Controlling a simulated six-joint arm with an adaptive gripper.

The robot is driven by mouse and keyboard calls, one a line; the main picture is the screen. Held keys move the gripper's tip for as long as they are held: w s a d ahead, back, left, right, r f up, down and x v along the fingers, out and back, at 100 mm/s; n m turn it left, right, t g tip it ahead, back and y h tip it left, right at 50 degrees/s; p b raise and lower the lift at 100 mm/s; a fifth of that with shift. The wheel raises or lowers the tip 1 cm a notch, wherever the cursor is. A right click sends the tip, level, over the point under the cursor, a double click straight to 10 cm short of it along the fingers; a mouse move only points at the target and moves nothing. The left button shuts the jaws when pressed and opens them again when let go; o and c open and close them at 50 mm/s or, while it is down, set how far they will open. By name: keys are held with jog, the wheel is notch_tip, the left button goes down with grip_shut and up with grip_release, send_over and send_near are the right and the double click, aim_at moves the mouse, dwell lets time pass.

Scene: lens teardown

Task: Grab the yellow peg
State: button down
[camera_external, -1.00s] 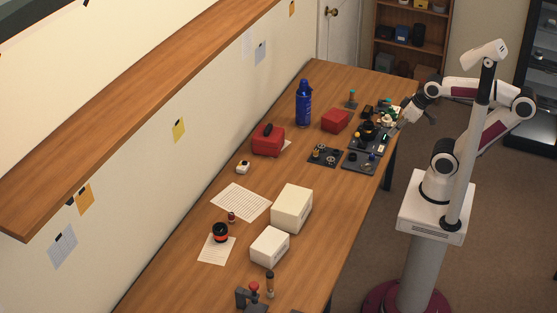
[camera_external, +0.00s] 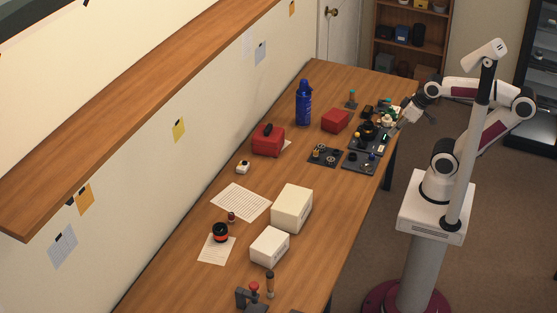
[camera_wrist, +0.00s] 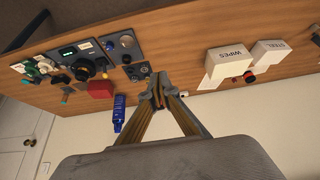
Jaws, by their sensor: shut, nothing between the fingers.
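My gripper (camera_wrist: 158,90) is shut and empty in the wrist view, its fingers pointing toward the bench. A small yellow upright piece (camera_external: 316,153) stands on the left dark tray (camera_external: 325,162). Another small yellow spot shows on the dark trays to its right. Both are too small to tell which is the yellow peg.
Dark trays with small parts crowd the far right of the bench (camera_external: 345,215). A red box (camera_external: 335,120), red case (camera_external: 267,141) and blue bottle (camera_external: 303,104) stand to their left.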

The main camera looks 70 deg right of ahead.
jog(key=c, duration=1.8)
grip_release()
jog(key=shift+w, duration=0.1)
jog(key=w+d+f+t+h, duration=0.1)
jog(key=w+d+f, duration=0.25)
jog(key=w, duration=0.35)
jog(key=w+d+f+n+t, duration=0.1)
jog(key=w+d+f, duration=0.1)
jog(key=w+d, duration=0.3)
jog(key=w+d+f+t+h, duration=0.1)
jog(key=w+d+f, duration=0.1)
jog(key=w, duration=0.6)
jog(key=w+f+t+y, duration=0.1)
jog(key=w+f, duration=0.1)
jog(key=f, duration=0.2)
jog(key=w+d+f+n+t+y, duration=0.1)
jog(key=w+f, duration=0.1)
jog(key=f, duration=0.3)
jog(key=w+d+f+t+y, duration=0.1)
jog(key=w+f, duration=0.2)
jog(key=f, duration=0.2)
jog(key=shift+w+f+n, duration=0.1)
jog(key=shift+f+n, duration=0.1)
jog(key=shift+n, duration=0.1)
jog(key=shift+a+f+t+y, duration=0.25)
jog(key=shift+f+y, duration=0.1)
jog(key=shift+f, duration=0.15)
jog(key=shift+a+f+t+y, duration=0.1)
jog(key=shift+f+t+y, duration=0.2)
jog(key=shift+f, duration=0.2)
